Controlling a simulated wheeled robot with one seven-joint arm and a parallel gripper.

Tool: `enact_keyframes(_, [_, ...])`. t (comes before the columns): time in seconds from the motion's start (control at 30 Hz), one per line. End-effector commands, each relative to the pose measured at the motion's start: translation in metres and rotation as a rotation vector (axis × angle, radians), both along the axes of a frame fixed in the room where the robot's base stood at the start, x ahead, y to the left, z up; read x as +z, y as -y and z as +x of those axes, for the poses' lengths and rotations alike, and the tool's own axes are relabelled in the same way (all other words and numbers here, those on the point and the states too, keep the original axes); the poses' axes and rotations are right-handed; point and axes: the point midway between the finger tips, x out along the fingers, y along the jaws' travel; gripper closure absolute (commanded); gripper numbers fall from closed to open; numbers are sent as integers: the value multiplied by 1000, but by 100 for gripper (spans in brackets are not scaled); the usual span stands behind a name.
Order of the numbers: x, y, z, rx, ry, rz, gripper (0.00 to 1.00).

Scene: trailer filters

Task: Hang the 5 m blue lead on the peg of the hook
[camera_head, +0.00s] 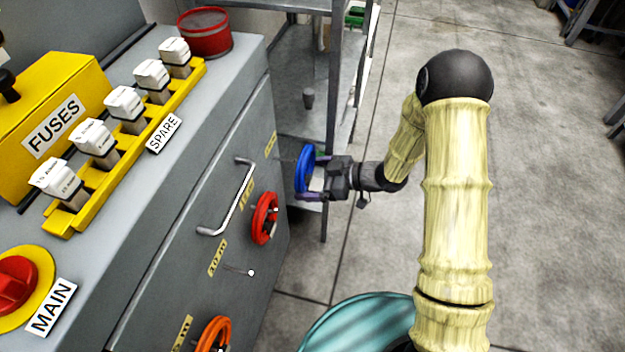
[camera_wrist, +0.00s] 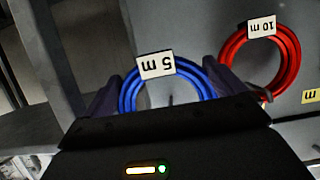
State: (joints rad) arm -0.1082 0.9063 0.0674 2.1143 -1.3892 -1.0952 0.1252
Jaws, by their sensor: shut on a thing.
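The blue lead (camera_head: 305,168) is a round coil held upright by the far end of the grey cabinet's front. My gripper (camera_head: 313,180) is shut on it. In the wrist view the blue lead (camera_wrist: 128,97) sits between the two fingers, with an upside-down "5 m" tag (camera_wrist: 156,64). A small grey stub (camera_wrist: 171,100), perhaps a peg, shows through the coil; I cannot tell whether the coil is around it. A bare peg (camera_head: 251,273) sticks out lower on the cabinet front.
A red lead (camera_head: 264,218) tagged "10 m" hangs beside the blue one. An orange lead (camera_head: 214,335) hangs nearer. A bar handle (camera_head: 243,195) sticks out from the cabinet. A metal shelf rack (camera_head: 329,130) stands behind the gripper. Open floor (camera_head: 560,190) lies right.

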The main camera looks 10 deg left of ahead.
Motion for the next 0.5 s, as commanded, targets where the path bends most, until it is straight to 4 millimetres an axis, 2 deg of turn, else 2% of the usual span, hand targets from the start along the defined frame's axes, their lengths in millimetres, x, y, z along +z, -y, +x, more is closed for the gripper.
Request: enact_keyframes(0.5, [-2, -33, -2, 17, 2, 3, 37])
